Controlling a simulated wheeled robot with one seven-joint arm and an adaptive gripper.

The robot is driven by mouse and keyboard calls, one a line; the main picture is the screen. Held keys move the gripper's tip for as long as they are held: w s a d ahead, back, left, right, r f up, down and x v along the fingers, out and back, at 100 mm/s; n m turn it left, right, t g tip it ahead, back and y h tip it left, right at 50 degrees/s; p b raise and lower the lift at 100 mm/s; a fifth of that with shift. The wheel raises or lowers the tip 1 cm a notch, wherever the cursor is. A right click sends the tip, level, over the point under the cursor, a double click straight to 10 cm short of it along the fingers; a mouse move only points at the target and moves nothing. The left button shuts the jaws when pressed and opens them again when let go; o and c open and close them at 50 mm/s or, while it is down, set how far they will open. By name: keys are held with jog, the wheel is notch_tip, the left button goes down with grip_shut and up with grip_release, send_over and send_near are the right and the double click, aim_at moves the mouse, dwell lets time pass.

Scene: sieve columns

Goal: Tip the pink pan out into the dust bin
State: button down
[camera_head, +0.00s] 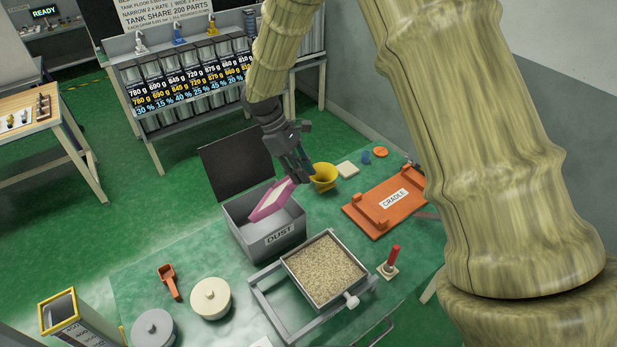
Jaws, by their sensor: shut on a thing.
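The pink pan (272,200) is in my gripper (297,176), tilted over the open grey dust bin (262,236) labelled DUST. My gripper is shut on the pan's upper right end. The pan's pale inner face is visible, with its lower left end over the bin opening. The bin's dark lid (237,164) stands open at the back. Whether any dust is in the pan or in the bin I cannot tell.
A tray of grain (325,268) sits on a grey frame in front of the bin. A yellow funnel (323,177) stands close to my gripper. An orange cradle (384,205) lies to the right. A red-handled tool (390,262), orange scoop (169,282) and round lidded pot (210,297) are nearby.

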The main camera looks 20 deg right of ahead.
jog(key=w+a+r+g+h, duration=0.2)
jog(key=w+a+r, duration=0.1)
jog(key=shift+w+a+r, duration=0.15)
jog(key=shift+a+r, duration=0.1)
jog(key=shift+a, duration=0.1)
dwell(0.4)
jog(key=shift+a, duration=0.1)
dwell(1.8)
